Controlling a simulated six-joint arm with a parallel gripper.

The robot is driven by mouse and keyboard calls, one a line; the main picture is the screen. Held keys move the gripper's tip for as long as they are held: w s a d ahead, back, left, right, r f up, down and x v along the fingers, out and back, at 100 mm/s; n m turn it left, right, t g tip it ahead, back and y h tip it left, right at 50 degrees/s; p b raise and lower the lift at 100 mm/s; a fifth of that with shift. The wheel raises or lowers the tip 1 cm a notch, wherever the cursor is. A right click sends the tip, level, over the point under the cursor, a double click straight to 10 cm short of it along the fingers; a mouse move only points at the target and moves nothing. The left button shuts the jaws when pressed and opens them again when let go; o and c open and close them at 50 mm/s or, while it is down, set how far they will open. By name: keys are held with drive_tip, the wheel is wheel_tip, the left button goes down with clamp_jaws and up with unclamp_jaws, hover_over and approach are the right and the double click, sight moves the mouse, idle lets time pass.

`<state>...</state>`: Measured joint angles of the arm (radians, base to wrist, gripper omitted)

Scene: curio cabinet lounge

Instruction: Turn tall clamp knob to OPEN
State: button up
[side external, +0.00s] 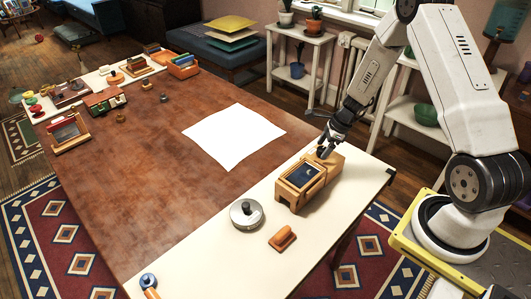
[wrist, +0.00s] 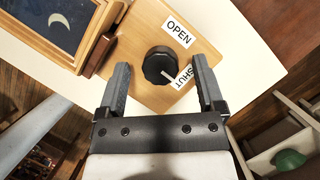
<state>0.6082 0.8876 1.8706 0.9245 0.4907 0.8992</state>
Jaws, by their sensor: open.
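The tall clamp knob (wrist: 161,64) is dark and round with a ribbed rim, standing on a light wooden block (wrist: 133,43). A white mark on it points lower right, toward the SHUT label (wrist: 186,78). The OPEN label (wrist: 178,31) lies to the upper right of the knob. My gripper (side external: 326,152) is over the right end of the wooden clamp box (side external: 291,195) in the side view. In the wrist view its open fingers stand left and right of the knob, with gaps visible on both sides. The knob is mostly hidden by my gripper in the side view.
A framed moon picture (wrist: 55,22) lies beside the knob on the box. A round metal tin (side external: 246,213) and an orange-handled block (side external: 282,239) sit nearby on the cream strip (side external: 215,255). A white sheet (side external: 233,136) lies on the brown tabletop, which is otherwise largely clear.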

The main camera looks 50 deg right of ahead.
drive_tip(key=shift+f, duration=0.1)
drive_tip(key=shift+c, duration=0.2)
clamp_jaws()
drive_tip(key=shift+n, duration=0.4)
drive_tip(key=n+g+y, duration=0.1)
drive_tip(key=n, duration=0.2)
drive_tip(key=shift+w+n, duration=0.15)
drive_tip(key=shift+n, duration=0.15)
drive_tip(key=n+g, duration=0.2)
drive_tip(key=n, duration=0.2)
drive_tip(key=shift+n, duration=0.3)
drive_tip(key=n+g, duration=0.2)
drive_tip(key=n, duration=0.2)
drive_tip(key=shift+w, duration=0.15)
drive_tip(key=n+g, duration=0.1)
drive_tip(key=n, duration=0.3)
drive_tip(key=shift+n+h, duration=0.4)
drive_tip(key=shift+g, duration=0.3)
